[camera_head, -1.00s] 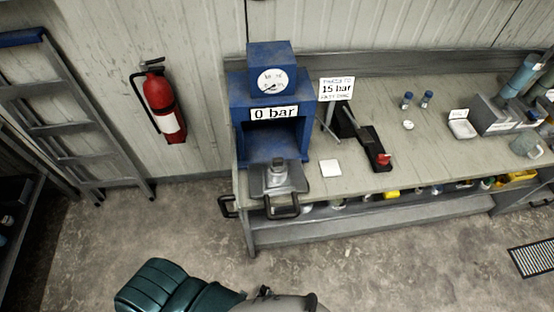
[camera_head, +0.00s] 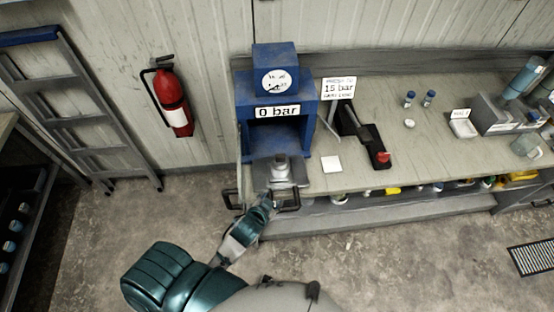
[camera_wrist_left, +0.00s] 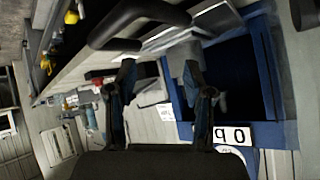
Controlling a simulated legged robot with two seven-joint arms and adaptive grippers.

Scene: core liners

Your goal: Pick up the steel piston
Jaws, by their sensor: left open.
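The steel piston (camera_head: 281,168) is a short grey metal cylinder standing on the flat plate (camera_head: 302,178) in front of the blue press (camera_head: 252,130), whose label reads "0 bar". My left gripper (camera_head: 270,194) is just in front of the plate's front handle, near the piston but apart from it as far as I can see. In the left wrist view my left gripper (camera_wrist_left: 160,72) has its two dark fingers spread with nothing held between them. I cannot make out the piston for certain there. My right gripper is not in view.
The black handle (camera_head: 289,205) sticks out from the plate near my left gripper, and a dark bar looms close in the wrist view (camera_wrist_left: 135,18).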

